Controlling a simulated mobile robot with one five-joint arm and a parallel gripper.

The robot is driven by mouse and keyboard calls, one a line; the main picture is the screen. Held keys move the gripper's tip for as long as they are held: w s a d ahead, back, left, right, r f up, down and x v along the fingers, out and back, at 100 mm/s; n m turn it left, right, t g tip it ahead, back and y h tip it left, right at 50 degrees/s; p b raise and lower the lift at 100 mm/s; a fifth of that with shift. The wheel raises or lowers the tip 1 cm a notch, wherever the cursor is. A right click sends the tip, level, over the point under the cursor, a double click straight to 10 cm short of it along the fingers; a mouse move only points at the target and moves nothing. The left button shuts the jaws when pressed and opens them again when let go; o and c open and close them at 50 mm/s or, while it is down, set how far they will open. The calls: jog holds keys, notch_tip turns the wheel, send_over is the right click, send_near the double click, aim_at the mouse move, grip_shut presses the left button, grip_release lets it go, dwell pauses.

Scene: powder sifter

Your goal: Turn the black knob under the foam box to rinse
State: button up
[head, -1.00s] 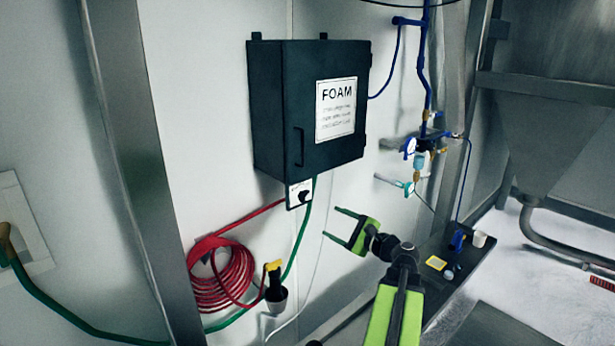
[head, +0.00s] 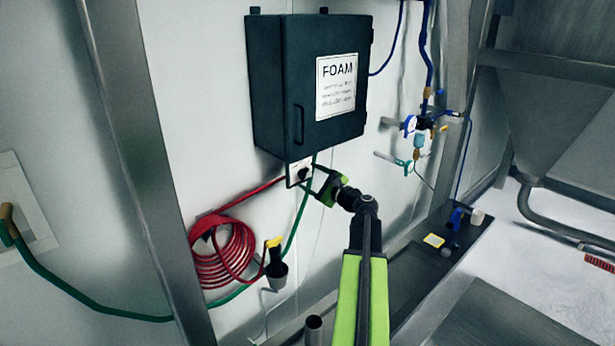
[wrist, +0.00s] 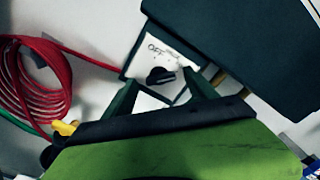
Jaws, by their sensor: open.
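The dark foam box (head: 270,90) hangs on the white wall with a FOAM label on its front. Under it is a small white plate with the black knob (head: 303,173), partly covered by my gripper in the head view. In the wrist view the black knob (wrist: 160,76) sits on the plate (wrist: 146,56), below the word OFF; other lettering is too blurred to read. My gripper (head: 309,183) is open and empty, its fingers pointing at the plate. In the wrist view my gripper's fingertips (wrist: 162,82) lie on either side of the knob; I cannot tell whether they touch it.
A coiled red hose (head: 222,255) hangs at the lower left, with a green hose (head: 80,302) beside it. A black and yellow nozzle (head: 275,258) hangs near the coil. Blue pipes and valves (head: 425,125) are on the wall at right. A metal post (head: 135,150) stands at left.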

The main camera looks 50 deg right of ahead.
jog(key=shift+w+d, duration=0.1)
jog(key=shift+w, duration=0.8)
jog(key=c, duration=1.4)
